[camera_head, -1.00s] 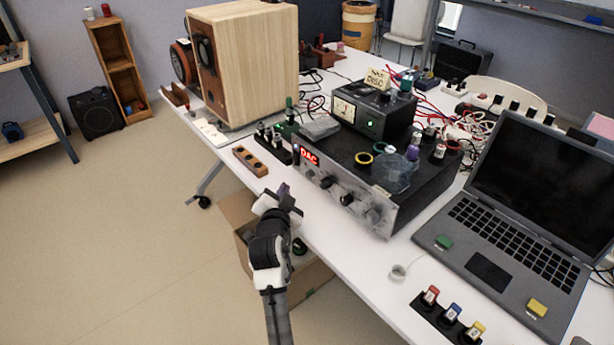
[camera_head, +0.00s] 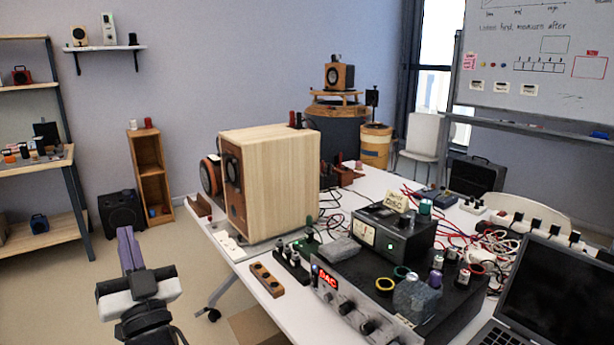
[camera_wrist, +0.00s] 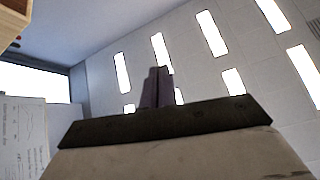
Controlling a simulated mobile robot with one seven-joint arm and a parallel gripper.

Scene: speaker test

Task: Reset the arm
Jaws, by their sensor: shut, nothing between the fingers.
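My gripper (camera_head: 127,240) is at the lower left of the head view, raised in front of the floor to the left of the white table (camera_head: 262,294). Its purple-grey fingers point up and are together, with nothing between them. In the wrist view the closed fingers (camera_wrist: 157,88) stand up against the ceiling and its bright light panels. The gripper is apart from the table and the things on it.
A wooden speaker cabinet (camera_head: 282,180) stands at the table's left part. A black DAC box (camera_head: 350,318) and a laptop (camera_head: 555,290) are at the front right. A black speaker (camera_head: 122,211) and a narrow wooden shelf (camera_head: 151,178) stand on the floor behind. Open floor lies around my gripper.

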